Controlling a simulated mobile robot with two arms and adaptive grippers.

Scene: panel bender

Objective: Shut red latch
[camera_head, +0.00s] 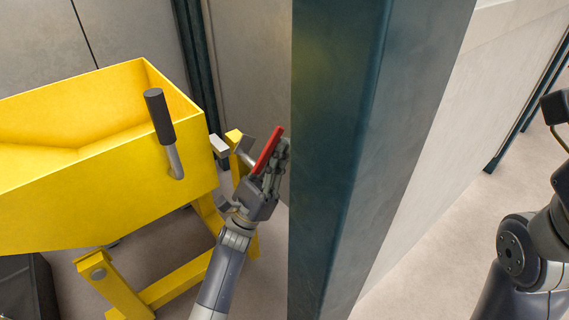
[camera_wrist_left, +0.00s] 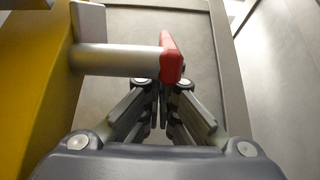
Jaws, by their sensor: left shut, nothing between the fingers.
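The red latch (camera_head: 267,150) is a flat red lever beside the right end of the yellow hopper (camera_head: 95,190) in the head view. In the left wrist view the red latch (camera_wrist_left: 168,58) sits at the end of a grey rod (camera_wrist_left: 118,59) that comes from the yellow side. My left gripper (camera_head: 277,160) is shut and empty, close beside the red lever. In the wrist view its fingertips (camera_wrist_left: 160,92) are together just below the red part; I cannot tell whether they touch it. My right gripper is not in view; part of my right arm shows at the right edge.
A dark teal post (camera_head: 345,150) stands just right of my left gripper. A black-gripped handle (camera_head: 160,118) sticks up from the hopper's front side. Yellow legs (camera_head: 175,283) stand below. Open floor (camera_head: 440,255) lies right of the post.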

